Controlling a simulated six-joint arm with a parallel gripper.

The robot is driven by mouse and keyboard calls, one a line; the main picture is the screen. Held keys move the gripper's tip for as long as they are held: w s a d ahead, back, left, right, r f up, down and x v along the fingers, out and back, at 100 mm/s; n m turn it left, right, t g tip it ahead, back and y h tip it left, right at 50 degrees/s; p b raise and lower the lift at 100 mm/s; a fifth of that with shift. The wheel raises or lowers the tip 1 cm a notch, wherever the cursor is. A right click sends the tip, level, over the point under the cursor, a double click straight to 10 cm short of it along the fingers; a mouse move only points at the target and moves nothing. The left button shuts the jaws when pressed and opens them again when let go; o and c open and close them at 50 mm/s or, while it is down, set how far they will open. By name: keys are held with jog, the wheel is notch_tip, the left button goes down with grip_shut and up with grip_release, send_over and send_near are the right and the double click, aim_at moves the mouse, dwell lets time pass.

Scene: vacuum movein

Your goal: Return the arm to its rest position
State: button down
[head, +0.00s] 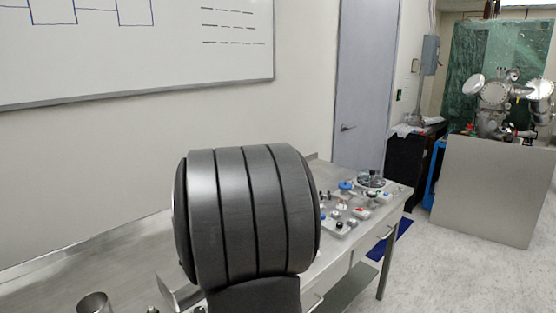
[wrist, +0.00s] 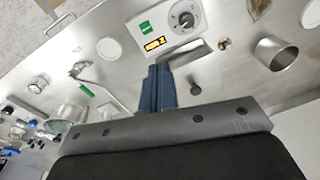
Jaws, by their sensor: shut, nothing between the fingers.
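My gripper (wrist: 160,72) shows in the wrist view as two blue fingers pressed together, shut and empty. It is above the steel table (wrist: 220,72), just in front of a white control box (wrist: 165,25) with a dial, a green label and a yellow display. I cannot tell the exact height of the fingers over the table. In the head view a large dark grey ribbed part of my own arm stands in the middle and hides much of the table (head: 130,258). My gripper does not show there.
A metal cup (wrist: 278,55) stands on the right in the wrist view. A bent metal piece with a green part (wrist: 86,88) and small round parts are on the left. In the head view, several small fittings (head: 345,210) crowd the table's far end. A wall is behind.

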jog(key=f, duration=0.3)
jog(key=f+n, duration=0.1)
jog(key=f, duration=0.1)
jog(key=f+n+h, duration=0.1)
jog(key=f, duration=0.2)
jog(key=shift+w+d+f, duration=0.25)
jog(key=shift+d+f, duration=0.05)
jog(key=shift+f, duration=0.05)
notch_tip(320, 180, up, 10)
